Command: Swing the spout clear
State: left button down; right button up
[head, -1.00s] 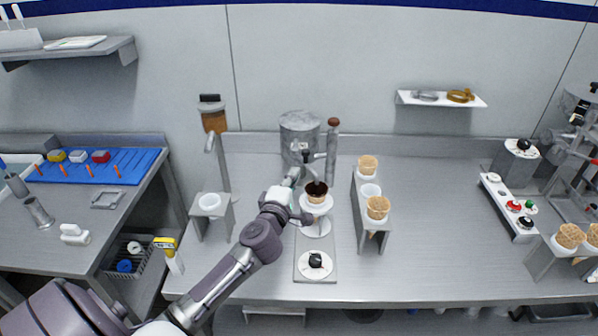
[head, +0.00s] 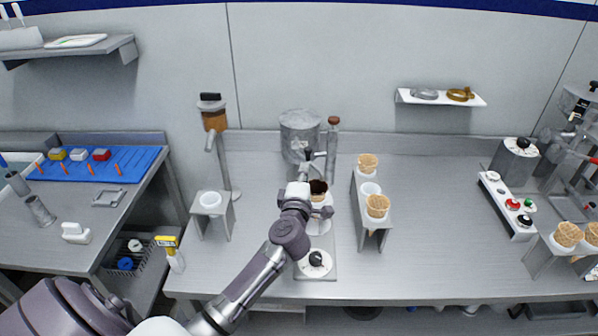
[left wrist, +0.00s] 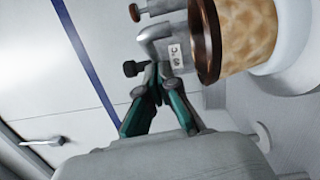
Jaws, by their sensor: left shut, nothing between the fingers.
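The metal dispenser (head: 300,128) stands at the back of the middle bench. Its thin spout and dark knob (head: 308,154) show at its front; in the left wrist view the grey bent pipe (left wrist: 158,30) and a black knob (left wrist: 133,69) are near my fingers. My left gripper (head: 311,179) is low in front of the dispenser; in the left wrist view its teal fingers (left wrist: 156,76) are together and empty, close to the knob. Whether they touch it I cannot tell. A dark-rimmed cone (head: 319,188) stands in a white holder beside the gripper; it also shows large in the left wrist view (left wrist: 236,35).
A cone rack (head: 372,212) stands just right, an empty-cup stand (head: 212,208) to the left. A tall post with a brown-jar dispenser (head: 215,120) is behind that stand.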

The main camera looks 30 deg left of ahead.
aim_at(321, 175)
pick_arm(q)
jog(key=shift+w+d+n+g+y, duration=0.3)
jog(key=shift+n+y, duration=0.1)
jog(key=shift+y, duration=0.2)
jog(key=shift+w+d+n+g+y, duration=0.3)
jog(key=shift+n+y, duration=0.1)
jog(key=shift+y, duration=0.2)
jog(key=w+n+g+y+b, duration=0.1)
jog(key=w+d+n+g+y+b, duration=0.1)
jog(key=g+y, duration=0.1)
jog(key=shift+n, duration=0.4)
jog(key=shift+w+y, duration=0.3)
jog(key=shift+w, duration=0.4)
